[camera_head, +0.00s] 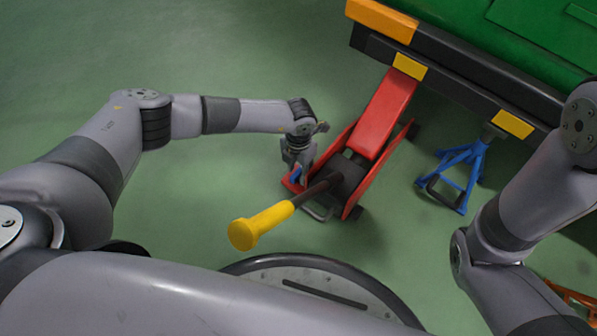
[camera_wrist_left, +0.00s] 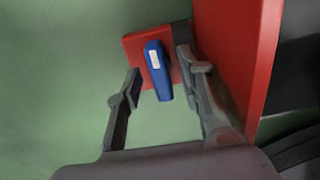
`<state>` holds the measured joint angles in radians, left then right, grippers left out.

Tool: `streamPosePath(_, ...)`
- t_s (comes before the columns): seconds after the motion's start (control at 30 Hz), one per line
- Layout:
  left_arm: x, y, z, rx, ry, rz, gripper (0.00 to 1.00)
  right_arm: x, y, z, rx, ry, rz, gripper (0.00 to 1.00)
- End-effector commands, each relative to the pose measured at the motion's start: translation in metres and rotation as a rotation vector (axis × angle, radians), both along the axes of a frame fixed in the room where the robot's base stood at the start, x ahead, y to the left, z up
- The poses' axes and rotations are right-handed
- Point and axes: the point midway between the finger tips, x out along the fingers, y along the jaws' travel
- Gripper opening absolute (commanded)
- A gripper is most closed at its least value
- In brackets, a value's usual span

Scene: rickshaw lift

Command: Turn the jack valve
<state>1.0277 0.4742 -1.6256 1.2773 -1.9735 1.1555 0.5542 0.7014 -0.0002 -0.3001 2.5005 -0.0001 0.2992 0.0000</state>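The red floor jack (camera_head: 384,115) stands on the green floor, with a dark handle bar ending in a yellow grip (camera_head: 262,225). The jack valve is a small blue lever (camera_wrist_left: 158,70) on a red plate (camera_wrist_left: 133,48) at the jack's side. The lever also shows as a small blue bit in the head view (camera_head: 296,173), largely hidden by my gripper. My left gripper (camera_head: 297,165) points down over the valve. In the left wrist view its open fingers (camera_wrist_left: 158,62) are on either side of the lever, with a gap to the left finger. My right gripper is out of view.
A blue jack stand (camera_head: 456,173) stands right of the jack. The green vehicle (camera_head: 545,30) with its black and yellow edge overhangs the jack at the top right. The floor at the left is clear. An orange object (camera_head: 570,296) shows at the lower right edge.

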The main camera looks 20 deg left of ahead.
Motion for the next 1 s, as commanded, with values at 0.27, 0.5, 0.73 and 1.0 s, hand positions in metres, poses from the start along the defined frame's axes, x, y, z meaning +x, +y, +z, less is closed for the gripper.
streamPosePath(0.27, 0.0, -0.0001, -0.0011, 0.0, 0.0, 0.0, 0.35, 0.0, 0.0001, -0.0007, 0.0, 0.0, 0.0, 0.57)
streamPosePath(0.5, 0.0, -0.0002, -0.001, 0.0, 0.0, 0.0, 0.2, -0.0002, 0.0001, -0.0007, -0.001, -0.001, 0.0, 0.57)
streamPosePath(0.73, 0.0001, -0.0001, -0.0009, 0.0, 0.0, 0.0, 0.04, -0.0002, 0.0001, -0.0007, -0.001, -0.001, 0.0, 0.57)
streamPosePath(1.0, 0.0001, -0.0001, -0.0009, 0.0, 0.0, 0.0, 0.0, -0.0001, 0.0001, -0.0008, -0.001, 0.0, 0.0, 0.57)
